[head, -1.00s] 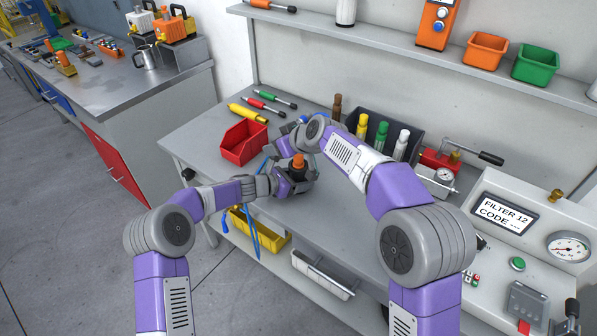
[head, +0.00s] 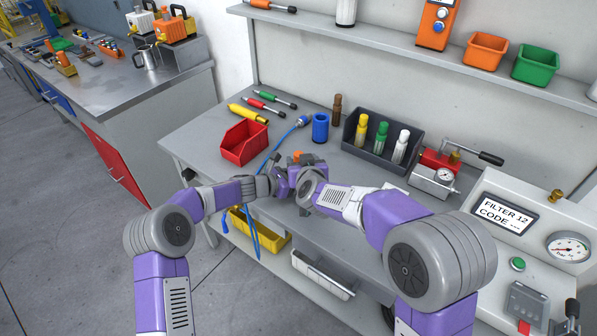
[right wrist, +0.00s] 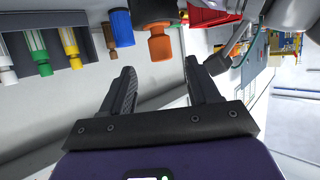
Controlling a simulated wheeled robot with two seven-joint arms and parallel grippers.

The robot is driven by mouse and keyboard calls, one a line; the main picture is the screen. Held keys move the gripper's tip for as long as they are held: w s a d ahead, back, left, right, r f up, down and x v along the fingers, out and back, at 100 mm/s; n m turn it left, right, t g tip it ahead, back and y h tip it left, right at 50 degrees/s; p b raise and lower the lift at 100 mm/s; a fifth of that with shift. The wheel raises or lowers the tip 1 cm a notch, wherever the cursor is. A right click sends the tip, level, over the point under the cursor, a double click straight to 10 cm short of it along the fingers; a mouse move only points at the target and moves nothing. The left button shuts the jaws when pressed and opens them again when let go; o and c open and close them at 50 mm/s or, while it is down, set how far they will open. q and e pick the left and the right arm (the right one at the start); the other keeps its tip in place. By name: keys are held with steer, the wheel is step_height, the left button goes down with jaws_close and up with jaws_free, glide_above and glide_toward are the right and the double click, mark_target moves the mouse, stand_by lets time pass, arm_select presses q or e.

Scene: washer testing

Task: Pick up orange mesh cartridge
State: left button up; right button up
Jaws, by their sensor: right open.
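The orange mesh cartridge (right wrist: 159,44) shows in the right wrist view with a grey part above it in the picture. In the head view only its orange tip (head: 297,155) shows, above my grippers. My right gripper (right wrist: 159,66) is open, and the cartridge is in line with the gap between its fingertips. I cannot tell whether it is inside the gap. In the head view my right wrist hides the fingers. My left gripper (head: 282,184) is close beside the cartridge at bench height; its jaws are largely hidden, so its grip is unclear.
A blue cup-like part (head: 320,127) and a brown cartridge (head: 337,110) stand behind. A dark rack (head: 372,154) holds yellow, green and white cartridges. A red bin (head: 245,142) is at left, near a blue cable (head: 272,150). The bench front (head: 345,215) is mostly clear.

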mark_target(298, 153)
steer(key=x, duration=0.8)
steer(key=shift+a+f, duration=0.1)
jaws_close()
